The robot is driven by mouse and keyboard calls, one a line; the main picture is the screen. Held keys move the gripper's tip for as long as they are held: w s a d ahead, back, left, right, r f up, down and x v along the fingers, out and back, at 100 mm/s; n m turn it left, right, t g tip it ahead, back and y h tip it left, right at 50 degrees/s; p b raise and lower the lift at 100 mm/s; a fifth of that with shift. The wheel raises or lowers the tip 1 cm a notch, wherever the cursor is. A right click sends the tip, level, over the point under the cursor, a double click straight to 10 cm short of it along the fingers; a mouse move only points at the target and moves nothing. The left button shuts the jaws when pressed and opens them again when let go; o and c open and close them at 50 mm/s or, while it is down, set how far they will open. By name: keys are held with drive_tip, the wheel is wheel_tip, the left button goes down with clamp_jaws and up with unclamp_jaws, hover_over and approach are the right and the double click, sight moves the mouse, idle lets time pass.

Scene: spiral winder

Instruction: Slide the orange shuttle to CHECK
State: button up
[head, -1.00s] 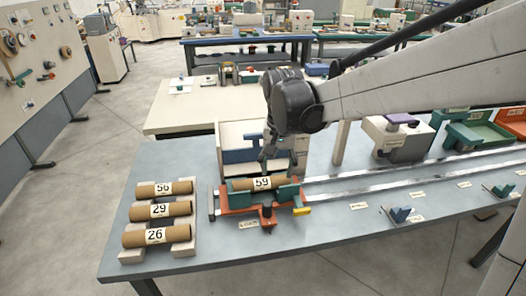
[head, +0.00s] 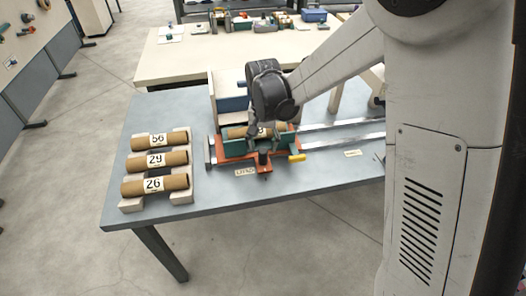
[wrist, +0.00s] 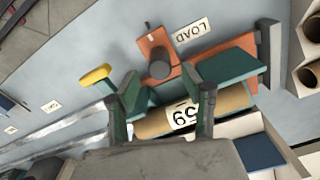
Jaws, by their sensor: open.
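The orange shuttle (head: 236,154) stands at the left end of the rails, by the label LOAD (wrist: 191,32). It has green clamp blocks, a dark knob (wrist: 160,66) and a yellow handle (head: 297,157). A brown tube marked 59 (wrist: 183,115) lies across it between the green blocks. My gripper (wrist: 163,96) is open, its two fingers apart over the tube and shuttle. I cannot tell if they touch. In the head view my gripper (head: 254,130) partly hides the tube and its number. The label to the right (head: 353,153) is too small to read.
Tubes marked 56 (head: 158,140), 29 (head: 156,159) and 26 (head: 154,184) lie on a rack at the left. A box with a blue part (head: 232,103) stands behind the shuttle. The rails (head: 342,134) look clear until my own body hides them.

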sight(263, 150)
drive_tip(key=shift+f, duration=1.75)
drive_tip(key=shift+c, duration=0.5)
clamp_jaws()
